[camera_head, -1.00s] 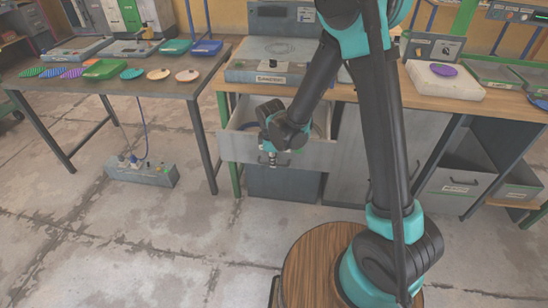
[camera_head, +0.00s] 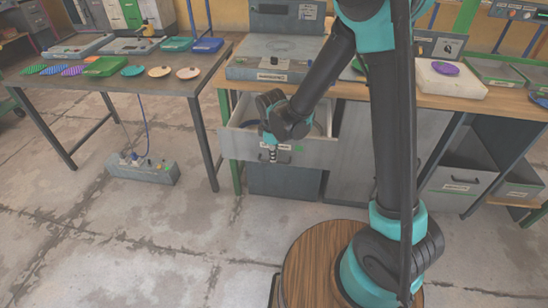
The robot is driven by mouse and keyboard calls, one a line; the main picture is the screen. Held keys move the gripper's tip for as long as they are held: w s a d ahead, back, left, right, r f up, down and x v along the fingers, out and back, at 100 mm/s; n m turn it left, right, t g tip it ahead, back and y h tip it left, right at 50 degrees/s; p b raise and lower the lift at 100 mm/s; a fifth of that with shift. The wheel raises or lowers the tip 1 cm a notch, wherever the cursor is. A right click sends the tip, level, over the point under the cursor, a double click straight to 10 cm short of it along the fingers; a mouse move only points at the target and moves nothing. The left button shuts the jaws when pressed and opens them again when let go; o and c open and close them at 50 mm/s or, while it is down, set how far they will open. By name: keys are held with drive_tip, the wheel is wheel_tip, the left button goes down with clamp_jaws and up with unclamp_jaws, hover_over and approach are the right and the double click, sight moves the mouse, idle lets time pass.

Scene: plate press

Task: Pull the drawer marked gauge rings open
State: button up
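A grey drawer (camera_head: 232,146) under the wooden workbench stands pulled out, and its open inside shows above the front panel. A small pale label with a green mark beside it is on the front; the text is too small to read, so I cannot confirm it says gauge rings. My gripper (camera_head: 271,156) points down at the middle of the drawer front, at the handle. The gripper covers most of the handle. The fingers are too small and hidden to show whether they close on it. Part of the drawer's inside is hidden behind my wrist.
A grey press base (camera_head: 270,70) stands on the bench above the drawer. Other labelled drawers (camera_head: 460,180) are at the lower right. A table (camera_head: 120,75) with coloured plates is at left, with a grey socket box (camera_head: 143,172) on the floor below. The floor before the drawer is clear.

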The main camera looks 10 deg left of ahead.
wheel_tip(320, 180, up, 9)
drive_tip(key=s, duration=0.1)
drive_tip(key=shift+s, duration=0.35)
idle(0.3)
drive_tip(key=s+d+m, duration=0.3)
drive_tip(key=d+m, duration=0.3)
drive_tip(key=d, duration=0.4)
drive_tip(key=s+d+f+m+t, duration=0.1)
drive_tip(key=s+d+m, duration=0.3)
drive_tip(key=d, duration=0.6)
drive_tip(key=s+d+m+t, duration=0.1)
drive_tip(key=s+d+m, duration=0.3)
drive_tip(key=d+m, duration=0.4)
drive_tip(key=d, duration=0.3)
drive_tip(key=shift+s+f, duration=0.15)
drive_tip(key=shift+f, duration=0.2)
idle(3.4)
